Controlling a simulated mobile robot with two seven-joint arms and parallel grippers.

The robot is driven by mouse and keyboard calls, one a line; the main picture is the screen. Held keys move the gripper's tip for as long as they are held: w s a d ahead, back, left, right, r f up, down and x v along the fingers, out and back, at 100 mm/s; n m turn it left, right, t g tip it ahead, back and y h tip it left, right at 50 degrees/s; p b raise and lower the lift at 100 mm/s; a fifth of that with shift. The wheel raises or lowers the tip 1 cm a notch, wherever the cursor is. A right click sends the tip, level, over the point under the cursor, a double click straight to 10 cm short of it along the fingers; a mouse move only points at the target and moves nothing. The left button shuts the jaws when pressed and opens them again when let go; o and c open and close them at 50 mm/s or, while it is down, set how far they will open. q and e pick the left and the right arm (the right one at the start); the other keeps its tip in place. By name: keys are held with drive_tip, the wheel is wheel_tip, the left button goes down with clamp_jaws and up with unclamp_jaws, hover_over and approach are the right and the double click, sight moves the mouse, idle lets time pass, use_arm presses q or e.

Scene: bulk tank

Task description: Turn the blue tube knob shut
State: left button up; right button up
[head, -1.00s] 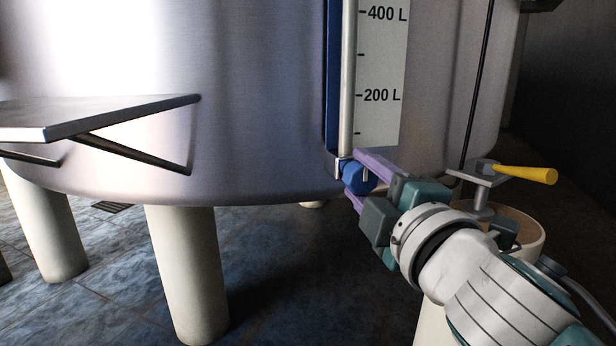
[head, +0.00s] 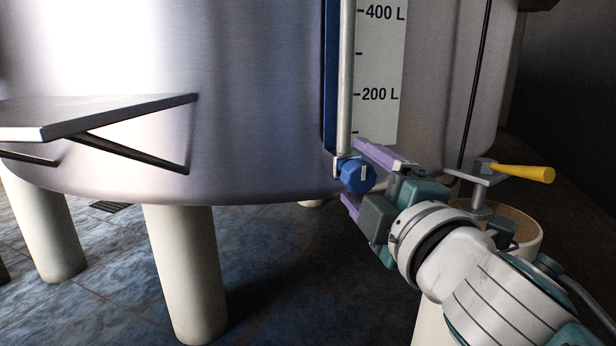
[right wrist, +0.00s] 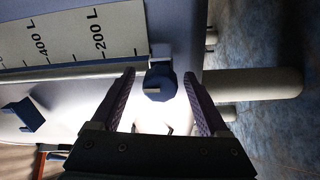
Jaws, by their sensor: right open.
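The blue tube knob (head: 357,175) sits at the foot of the clear level tube (head: 347,80), low on the steel tank. My right gripper (head: 354,174) is open, with one purple finger above the knob and one below it. In the right wrist view the knob (right wrist: 160,84) lies between the tips of the two open fingers (right wrist: 162,88), with a gap on both sides. A small pale bar shows on the knob's face there. My left gripper is not in view.
The tank (head: 260,120) stands on thick pale legs (head: 185,270). A yellow-handled valve (head: 525,173) is right of my right gripper. A metal shelf (head: 90,118) juts out at the left. A scale plate (head: 382,70) is beside the tube.

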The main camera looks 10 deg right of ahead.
drive_tip(key=s+p, duration=0.1)
drive_tip(key=s, duration=0.9)
drive_tip(key=shift+d+f+p, duration=0.15)
drive_tip(key=shift+d+p, duration=0.1)
drive_tip(key=shift+p, duration=0.05)
drive_tip(key=shift+w, duration=0.1)
